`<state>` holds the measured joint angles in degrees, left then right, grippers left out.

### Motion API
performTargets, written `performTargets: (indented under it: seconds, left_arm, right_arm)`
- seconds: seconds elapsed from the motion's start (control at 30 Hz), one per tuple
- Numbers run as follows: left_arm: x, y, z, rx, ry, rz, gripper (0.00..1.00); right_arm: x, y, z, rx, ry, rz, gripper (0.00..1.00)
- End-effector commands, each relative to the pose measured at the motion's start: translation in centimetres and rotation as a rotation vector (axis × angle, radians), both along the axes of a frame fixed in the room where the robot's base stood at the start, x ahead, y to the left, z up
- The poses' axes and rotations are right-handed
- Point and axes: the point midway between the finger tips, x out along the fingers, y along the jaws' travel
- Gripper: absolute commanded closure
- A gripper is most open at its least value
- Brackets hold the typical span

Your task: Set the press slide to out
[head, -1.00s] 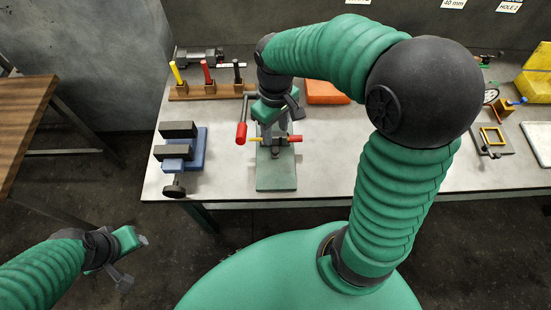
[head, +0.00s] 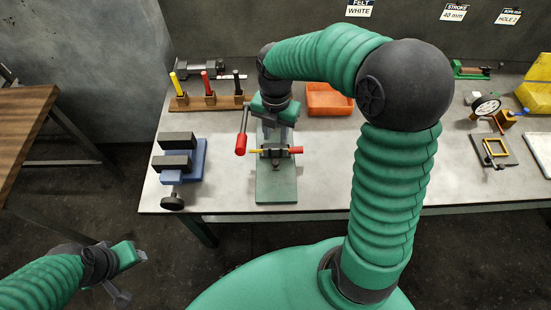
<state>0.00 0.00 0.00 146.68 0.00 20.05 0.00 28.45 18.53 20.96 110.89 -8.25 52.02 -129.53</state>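The press has a green base (head: 276,187), a lever with a red grip (head: 241,144) on its left, and a crosswise slide with a yellow left end (head: 257,151) and a red right end (head: 295,150). My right gripper (head: 274,128) points down over the press, just behind and above the slide. Its fingers blend with the grey press parts, so their opening and any contact are unclear. The gripper and wrist hide the top of the press. My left gripper (head: 132,276) is open and empty, low at the left, off the table.
A blue vise (head: 184,163) stands left of the press. Behind are a wooden rack (head: 207,102) with coloured handles and an orange bin (head: 328,100). A dial gauge (head: 486,106) and a yellow-framed fixture (head: 495,149) stand at the right. The table (head: 325,180) is bare right of the press.

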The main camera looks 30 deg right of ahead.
Motion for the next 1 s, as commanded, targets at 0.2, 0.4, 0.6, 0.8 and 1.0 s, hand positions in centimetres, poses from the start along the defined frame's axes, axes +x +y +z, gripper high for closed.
performTargets:
  seconds: [0.2,0.4,0.6,0.8,1.0]
  left_arm:
    - [0.0,0.0,-0.5,0.0,0.0,0.0,0.57]
    - [0.0,0.0,-0.9,0.0,0.0,0.0,0.57]
    - [0.0,0.0,-1.0,0.0,0.0,0.0,0.57]
    - [0.0,0.0,-1.0,0.0,0.0,0.0,0.57]
    - [0.0,0.0,-1.0,0.0,0.0,0.0,0.57]
  right_arm:
    - [-0.1,0.1,-6.1,0.002,0.006,0.001,0.68]
    - [-0.1,0.1,-10.8,0.001,0.003,-0.001,0.68]
    - [-0.1,0.1,-13.2,0.0,0.0,-0.001,0.68]
    - [0.0,0.0,-13.4,0.0,-0.001,-0.002,0.68]
    - [0.0,0.0,-13.4,0.0,-0.001,-0.002,0.84]
